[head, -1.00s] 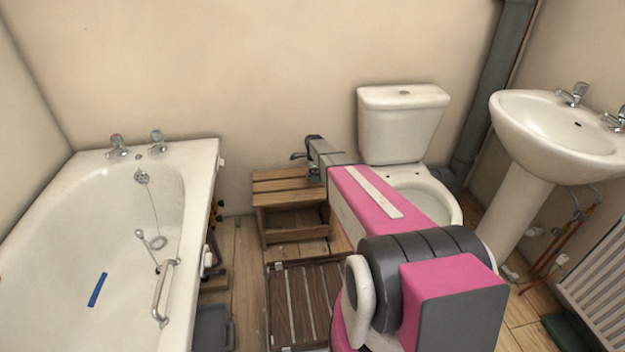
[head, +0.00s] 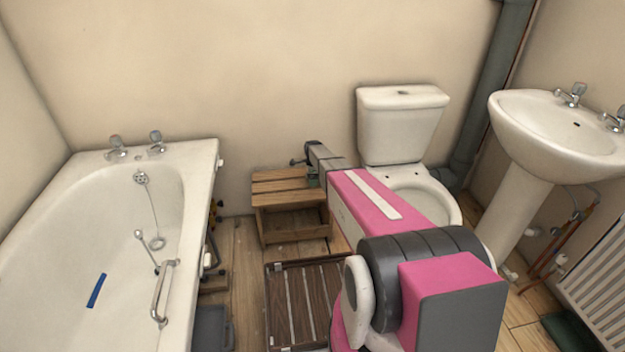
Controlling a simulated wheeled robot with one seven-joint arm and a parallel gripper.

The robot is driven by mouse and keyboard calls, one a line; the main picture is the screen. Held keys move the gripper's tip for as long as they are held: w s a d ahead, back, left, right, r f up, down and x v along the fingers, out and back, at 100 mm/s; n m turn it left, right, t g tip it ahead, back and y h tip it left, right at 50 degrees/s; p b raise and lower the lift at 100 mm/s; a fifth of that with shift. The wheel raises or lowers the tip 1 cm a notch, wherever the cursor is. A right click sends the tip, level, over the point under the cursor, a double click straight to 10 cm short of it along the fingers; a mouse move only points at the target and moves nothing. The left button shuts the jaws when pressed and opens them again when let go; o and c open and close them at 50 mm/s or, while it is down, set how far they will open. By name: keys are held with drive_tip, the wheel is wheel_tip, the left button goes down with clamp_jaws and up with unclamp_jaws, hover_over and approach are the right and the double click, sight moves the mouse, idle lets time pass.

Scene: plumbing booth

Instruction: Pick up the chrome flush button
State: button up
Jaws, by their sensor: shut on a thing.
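My gripper (head: 299,162) reaches out over the wooden step stool (head: 272,186), pointing left and away from me. It is shut on a small greyish piece at its tips, which looks like the chrome flush button, though it is too small and dark to make out its shape. It appears to be held above the stool's top, clear of it. The white toilet cistern (head: 400,128) stands to the right, with a small dark spot (head: 403,92) in the middle of its lid; I cannot tell what this spot is.
A white bath (head: 190,235) with taps runs along the left, a blue strip (head: 97,290) lying in it. A slatted dark wooden piece (head: 287,310) lies on the floor before the stool. A basin (head: 545,125) and radiator (head: 605,280) are at right.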

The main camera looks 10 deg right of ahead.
drive_tip(key=shift+r, duration=0.75)
wheel_tip(320, 180, up, 2)
drive_tip(key=shift+r, duration=0.2)
drive_tip(key=s+a+r, duration=0.7)
drive_tip(key=s, duration=0.2)
drive_tip(key=shift+a, duration=0.15)
